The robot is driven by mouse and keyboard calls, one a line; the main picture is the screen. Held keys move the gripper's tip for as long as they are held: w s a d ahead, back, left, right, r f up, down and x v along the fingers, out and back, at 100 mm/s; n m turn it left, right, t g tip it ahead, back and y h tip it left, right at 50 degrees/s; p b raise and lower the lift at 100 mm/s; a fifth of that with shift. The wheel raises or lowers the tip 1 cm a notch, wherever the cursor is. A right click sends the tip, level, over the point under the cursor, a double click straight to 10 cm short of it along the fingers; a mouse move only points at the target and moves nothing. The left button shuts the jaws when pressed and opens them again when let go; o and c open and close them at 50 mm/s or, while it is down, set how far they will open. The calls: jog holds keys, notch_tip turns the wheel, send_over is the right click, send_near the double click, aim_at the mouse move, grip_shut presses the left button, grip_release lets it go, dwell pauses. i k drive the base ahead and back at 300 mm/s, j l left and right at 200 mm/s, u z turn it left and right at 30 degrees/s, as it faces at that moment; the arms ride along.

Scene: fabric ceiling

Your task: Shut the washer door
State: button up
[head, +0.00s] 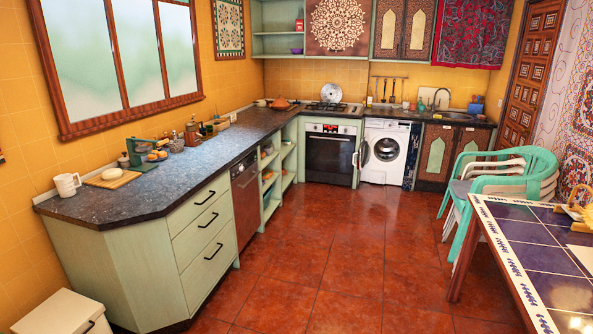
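The white washer (402,168) stands under the back counter, between the oven and a patterned cabinet. Its round drum opening (386,149) shows dark at the front. The washer door (363,153) appears swung open to the left and is seen nearly edge-on beside the oven's right edge. My gripper is not in view, and the washer is across the room.
A dark-topped counter (180,172) runs along the left wall, with an oven (330,155) at the back. Stacked green and white chairs (520,165) and a blue-tiled table (535,255) stand at the right. The red tiled floor (340,250) between is clear.

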aim_at(363, 154)
jog(key=i, duration=2.9)
jog(key=i+z, duration=0.1)
jog(key=i, duration=0.65)
jog(key=i+j, duration=0.15)
jog(key=i, duration=0.6)
jog(key=i+j+z, duration=0.15)
jog(key=i, duration=0.6)
jog(key=i+j+z, duration=0.15)
jog(key=i+z, duration=0.15)
jog(key=i+j+z, duration=0.3)
jog(key=i, duration=0.25)
jog(key=i+j+z, duration=0.3)
jog(key=i+l, duration=0.05)
